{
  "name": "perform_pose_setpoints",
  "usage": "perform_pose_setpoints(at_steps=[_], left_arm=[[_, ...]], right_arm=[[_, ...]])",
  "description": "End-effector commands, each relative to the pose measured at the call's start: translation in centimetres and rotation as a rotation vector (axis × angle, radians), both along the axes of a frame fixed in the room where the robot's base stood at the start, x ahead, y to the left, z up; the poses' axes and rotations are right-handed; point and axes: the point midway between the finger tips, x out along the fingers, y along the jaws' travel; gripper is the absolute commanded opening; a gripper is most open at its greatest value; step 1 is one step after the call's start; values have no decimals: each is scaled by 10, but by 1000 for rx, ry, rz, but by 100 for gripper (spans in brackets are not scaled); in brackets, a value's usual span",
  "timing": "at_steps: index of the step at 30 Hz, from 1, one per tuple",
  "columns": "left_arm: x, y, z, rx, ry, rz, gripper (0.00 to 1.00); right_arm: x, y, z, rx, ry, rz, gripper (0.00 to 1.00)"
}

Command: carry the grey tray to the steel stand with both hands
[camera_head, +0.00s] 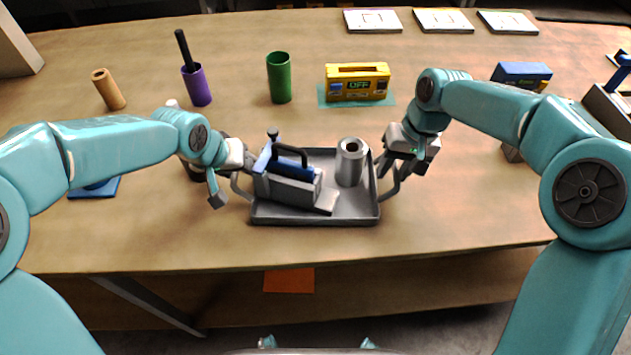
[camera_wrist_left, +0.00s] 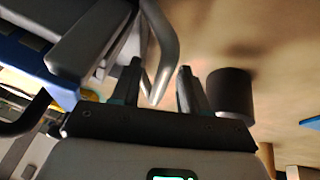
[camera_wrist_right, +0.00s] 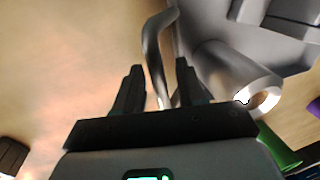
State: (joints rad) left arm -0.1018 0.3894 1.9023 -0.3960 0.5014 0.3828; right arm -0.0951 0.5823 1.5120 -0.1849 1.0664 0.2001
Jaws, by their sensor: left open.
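The grey tray (camera_head: 315,221) rests on the wooden table and holds a grey and blue tool with a black handle (camera_head: 290,180) and a steel cylinder (camera_head: 350,165). It has a bent bar handle at each end. My left gripper (camera_head: 232,180) is at the left handle; the left wrist view shows that bar (camera_wrist_left: 160,45) between its open, spread fingers. My right gripper (camera_head: 388,168) is at the right handle; the right wrist view shows that bar (camera_wrist_right: 152,60) between its spread fingers. I cannot make out the steel stand for certain.
A purple cup (camera_head: 197,86), green cup (camera_head: 279,78) and yellow box (camera_head: 357,82) stand behind the tray. A brown tube (camera_head: 108,89) is at the left, a blue box (camera_head: 521,74) at the right. White cards (camera_head: 443,20) lie at the back. The table front is clear.

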Motion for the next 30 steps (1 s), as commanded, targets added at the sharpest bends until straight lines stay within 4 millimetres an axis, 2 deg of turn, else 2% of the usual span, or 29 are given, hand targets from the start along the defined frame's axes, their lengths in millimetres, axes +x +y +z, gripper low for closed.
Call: perform_pose_setpoints(at_steps=[5, 8, 9, 10, 22, 30], left_arm=[[0, 0, 0, 0, 0, 0, 44], [0, 0, 0, 0, 0, 0, 15], [0, 0, 0, 0, 0, 0, 2], [0, 0, 0, 0, 0, 0, 0], [1, 0, 6, -1, -4, 0, 0], [1, 0, 29, -1, -4, 0, 0]], right_arm=[[0, 0, 0, 0, 1, 0, 39], [0, 0, 0, 0, 1, 0, 10], [0, 0, 0, 0, 1, 0, 0], [0, 0, 0, 0, 1, 0, 0], [0, 0, 6, 1, -2, 0, 0], [0, 0, 29, 1, -2, 0, 0]])
